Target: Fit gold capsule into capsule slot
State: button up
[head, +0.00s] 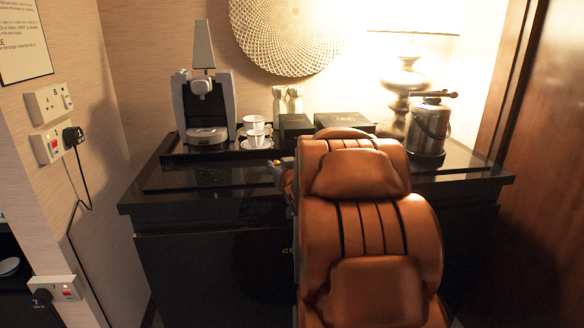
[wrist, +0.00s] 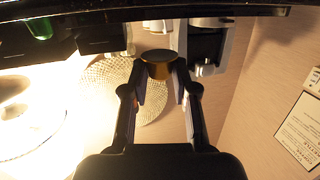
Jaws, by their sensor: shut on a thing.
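In the wrist view, the gold capsule (wrist: 158,62) sits between the two fingertips of my gripper (wrist: 160,76), which is shut on it. I cannot make out the capsule slot. My arm hides the capsule in the head view.
White cups (head: 254,135) stand on a black tray right of the machine. Black boxes (head: 345,121), a lamp (head: 406,85) and an ice bucket (head: 429,128) stand further right. A green item (wrist: 40,28) shows in the wrist view. The counter's front left (head: 190,178) is clear.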

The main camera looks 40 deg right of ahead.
jog(key=d, duration=0.2)
jog(key=w+d, duration=0.1)
jog(key=d, duration=0.2)
jog(key=w+d, duration=0.1)
jog(key=d, duration=0.1)
jog(key=shift+w+d+f+p, duration=0.2)
jog(key=shift+d+f+p, duration=0.15)
jog(key=shift+f, duration=0.05)
jog(key=shift+d+f, duration=0.1)
jog(key=shift+f, duration=1.4)
jog(key=shift+f, duration=0.2)
jog(key=o, duration=0.7)
